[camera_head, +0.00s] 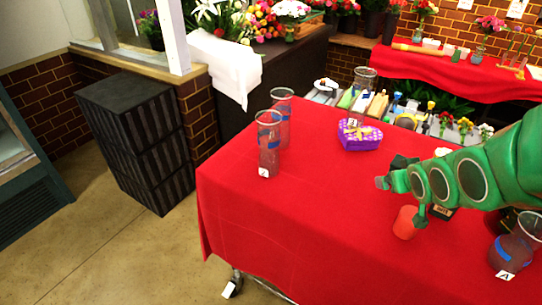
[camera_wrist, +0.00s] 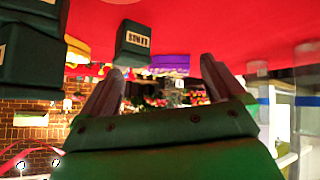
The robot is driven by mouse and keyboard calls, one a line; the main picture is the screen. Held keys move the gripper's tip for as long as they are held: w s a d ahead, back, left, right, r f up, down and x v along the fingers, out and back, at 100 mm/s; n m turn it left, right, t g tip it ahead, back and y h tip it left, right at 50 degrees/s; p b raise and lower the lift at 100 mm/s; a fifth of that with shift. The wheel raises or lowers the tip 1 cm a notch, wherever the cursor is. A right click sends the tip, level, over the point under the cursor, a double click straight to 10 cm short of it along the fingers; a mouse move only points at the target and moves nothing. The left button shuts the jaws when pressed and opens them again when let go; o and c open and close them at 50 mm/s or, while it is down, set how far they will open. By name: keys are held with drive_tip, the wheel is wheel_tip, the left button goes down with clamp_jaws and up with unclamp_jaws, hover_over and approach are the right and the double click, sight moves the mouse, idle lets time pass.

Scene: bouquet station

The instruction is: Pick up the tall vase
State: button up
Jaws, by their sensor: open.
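A tall clear glass vase (camera_head: 268,150) with a blue band and a small white label stands upright at the left of the red table. A similar glass vase (camera_head: 284,105) stands just behind it, partly hidden. Tall glass shapes with blue bands, blurred, also show at the right edge of the wrist view (camera_wrist: 306,100). My gripper (camera_head: 400,202) is over the right half of the table, well to the right of these vases and apart from them. In the wrist view my gripper (camera_wrist: 163,84) has its two fingers wide apart, with nothing between them.
A purple heart-shaped box (camera_head: 360,137) lies behind my gripper. A red-orange cylinder (camera_head: 405,223) is just below it. Another glass vase (camera_head: 511,253) labelled A stands at right. Dark labelled blocks (camera_wrist: 132,44) show in the wrist view. The cloth (camera_head: 310,210) is clear between vases and gripper.

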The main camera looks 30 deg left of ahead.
drive_tip(key=w+a+n+y, duration=0.2)
drive_tip(key=a+y, duration=0.1)
drive_tip(key=a, duration=0.4)
drive_tip(key=n+g+y, duration=0.3)
drive_tip(key=n+y, duration=0.2)
drive_tip(key=y, duration=0.6)
approach(277, 139)
drive_tip(key=x, duration=0.7)
drive_tip(key=shift+a, duration=0.3)
drive_tip(key=shift+r+x, duration=0.15)
drive_tip(key=shift+x, duration=1.4)
drive_tip(key=shift+r+x, duration=0.15)
drive_tip(key=shift+x, duration=1.4)
drive_tip(key=shift+w+a, duration=0.2)
drive_tip(key=shift+a, duration=0.35)
clamp_jaws()
